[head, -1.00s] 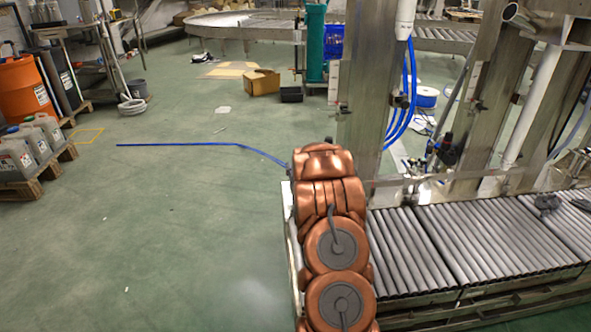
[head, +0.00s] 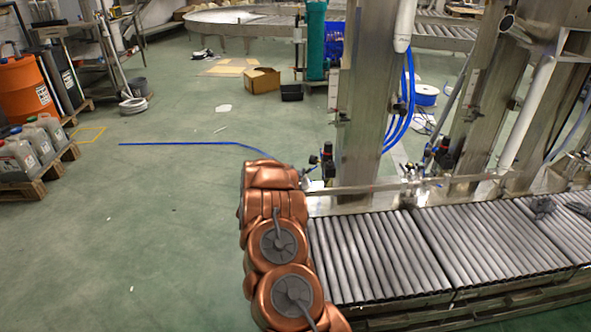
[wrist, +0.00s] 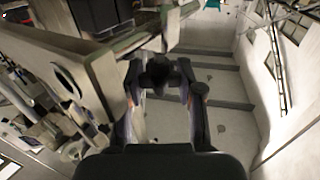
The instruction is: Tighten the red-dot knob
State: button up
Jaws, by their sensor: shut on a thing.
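In the wrist view, my gripper (wrist: 160,88) is shut on a dark lobed knob (wrist: 158,73), with one finger on each side of it. No red dot can be made out on this knob. In the head view, my copper arm hides my gripper. Small dark fittings (head: 327,152) show just right of the arm's far end, beside the steel post.
A roller conveyor (head: 385,255) runs to the right of my arm. A steel post (head: 362,120) with blue hoses (head: 404,110) stands behind it. The green floor (head: 130,220) at left is open, with a blue strip (head: 190,144) on it.

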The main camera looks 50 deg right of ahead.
jog(key=shift+r+m+g+h+p, duration=0.1)
jog(key=shift+m+g+h+p, duration=0.45)
jog(key=shift+m+g, duration=1.45)
jog(key=shift+g, duration=1.2)
jog(key=o, duration=1.2)
jog(key=shift+c, duration=0.2)
jog(key=a, duration=1.2)
jog(key=shift+w, duration=0.25)
